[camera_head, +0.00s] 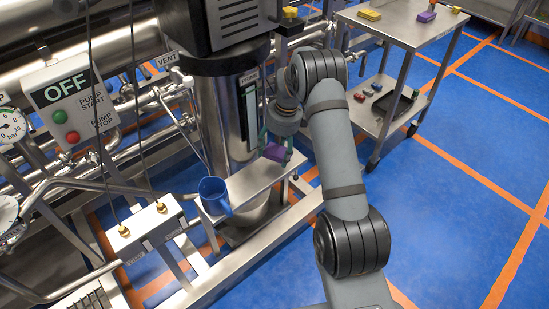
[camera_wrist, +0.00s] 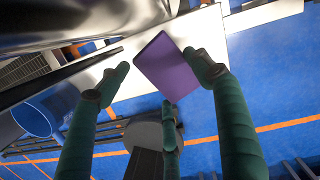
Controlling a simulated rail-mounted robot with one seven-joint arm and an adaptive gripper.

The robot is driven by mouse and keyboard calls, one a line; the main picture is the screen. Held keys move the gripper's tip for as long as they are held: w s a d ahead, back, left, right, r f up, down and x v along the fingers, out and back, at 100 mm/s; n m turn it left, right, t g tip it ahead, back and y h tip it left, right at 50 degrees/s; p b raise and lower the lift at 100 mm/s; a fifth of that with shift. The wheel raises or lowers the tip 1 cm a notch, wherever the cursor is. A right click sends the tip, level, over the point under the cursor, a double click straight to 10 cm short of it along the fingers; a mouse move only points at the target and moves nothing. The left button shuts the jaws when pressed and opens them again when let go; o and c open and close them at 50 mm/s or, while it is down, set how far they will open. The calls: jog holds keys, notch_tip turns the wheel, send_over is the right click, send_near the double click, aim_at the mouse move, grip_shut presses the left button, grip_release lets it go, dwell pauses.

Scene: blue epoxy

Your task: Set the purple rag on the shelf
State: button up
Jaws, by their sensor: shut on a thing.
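The purple rag (camera_head: 275,152), a flat folded-looking square, is at the right end of the narrow metal shelf (camera_head: 245,184) beside the tall cylinder. My gripper (camera_head: 276,139) is over it, with green fingers pointing down. In the wrist view the rag (camera_wrist: 166,66) is between the finger tips of my gripper (camera_wrist: 163,78), with the right finger against its edge. The gripper is shut on the rag. The pale shelf (camera_wrist: 250,18) lies behind the rag there. I cannot tell whether the rag touches the shelf.
The steel cylinder (camera_head: 222,115) rises right behind the shelf. A cart (camera_head: 400,30) at the back right holds yellow and purple items. Blue floor is open at right.

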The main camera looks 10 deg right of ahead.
aim_at(276, 153)
jog(key=shift+w+a+f, duration=0.15)
jog(key=shift+w+f, duration=0.1)
jog(key=shift+f, duration=1.95)
jog(key=shift+f, duration=0.1)
jog(key=o, duration=1)
jog(key=shift+o, duration=0.2)
jog(key=r, duration=0.4)
jog(key=d+r, duration=0.1)
jog(key=r, duration=0.3)
jog(key=s+r, duration=0.1)
jog(key=r, duration=0.3)
jog(key=shift+d, duration=0.25)
jog(key=shift+f, duration=0.1)
jog(key=f, duration=0.4)
jog(key=a+f, duration=0.1)
jog(key=f, duration=0.3)
jog(key=w+f, duration=0.1)
jog(key=f, duration=0.3)
jog(key=shift+a, duration=0.25)
jog(key=shift+r, duration=1.95)
